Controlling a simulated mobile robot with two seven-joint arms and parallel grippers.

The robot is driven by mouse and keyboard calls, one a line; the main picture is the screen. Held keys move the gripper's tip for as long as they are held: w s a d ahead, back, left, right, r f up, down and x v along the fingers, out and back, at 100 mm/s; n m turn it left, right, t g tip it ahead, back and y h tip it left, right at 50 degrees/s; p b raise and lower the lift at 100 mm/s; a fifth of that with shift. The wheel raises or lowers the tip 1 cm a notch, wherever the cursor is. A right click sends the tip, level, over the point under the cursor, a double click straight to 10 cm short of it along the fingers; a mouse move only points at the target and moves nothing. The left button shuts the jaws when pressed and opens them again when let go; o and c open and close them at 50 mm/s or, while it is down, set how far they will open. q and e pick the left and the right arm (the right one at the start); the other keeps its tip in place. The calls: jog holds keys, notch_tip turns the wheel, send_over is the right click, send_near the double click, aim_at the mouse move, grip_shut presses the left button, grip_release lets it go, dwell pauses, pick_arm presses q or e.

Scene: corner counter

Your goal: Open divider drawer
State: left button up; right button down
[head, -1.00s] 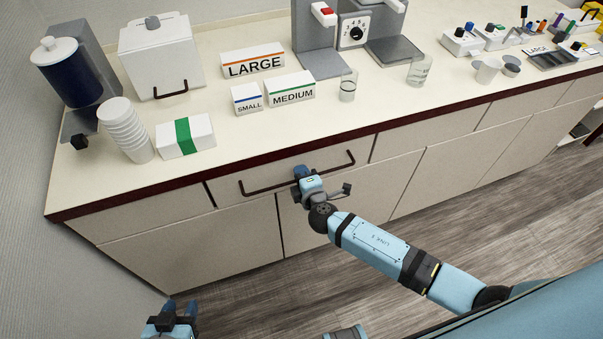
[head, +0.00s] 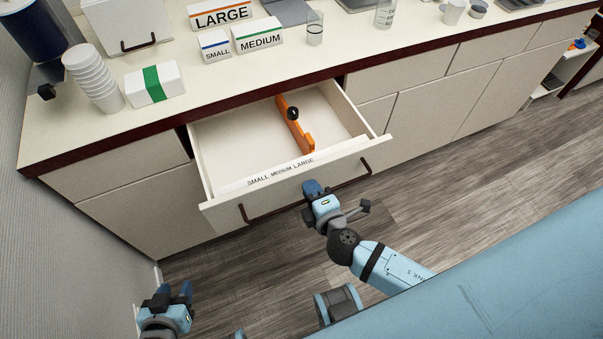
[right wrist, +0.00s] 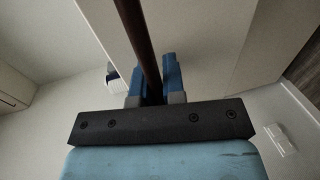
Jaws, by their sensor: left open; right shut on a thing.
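The divider drawer (head: 230,192) stands pulled out from the counter in the head view, its inside open to view. Its front edge carries the words SMALL, MEDIUM, LARGE. An orange divider (head: 296,126) with a dark knob stands inside, front to back; the rest of the drawer looks empty. In the right wrist view the handle (right wrist: 140,40) runs between the blue fingers (right wrist: 153,78). My left gripper (head: 174,292) is open and empty, low at the left, away from the drawer.
On the counter (head: 165,115) stand a stack of white cups (head: 92,78), a white box with a green band (head: 153,83), size signs (head: 257,36) and a glass (head: 315,28). Closed cabinet doors flank the drawer. Floor (head: 420,190) is clear to the right.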

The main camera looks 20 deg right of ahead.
jog(key=s, duration=0.3)
jog(key=shift+s+d+b, duration=0.1)
jog(key=shift+s+b, duration=0.25)
jog(key=c, duration=1.2)
grip_release()
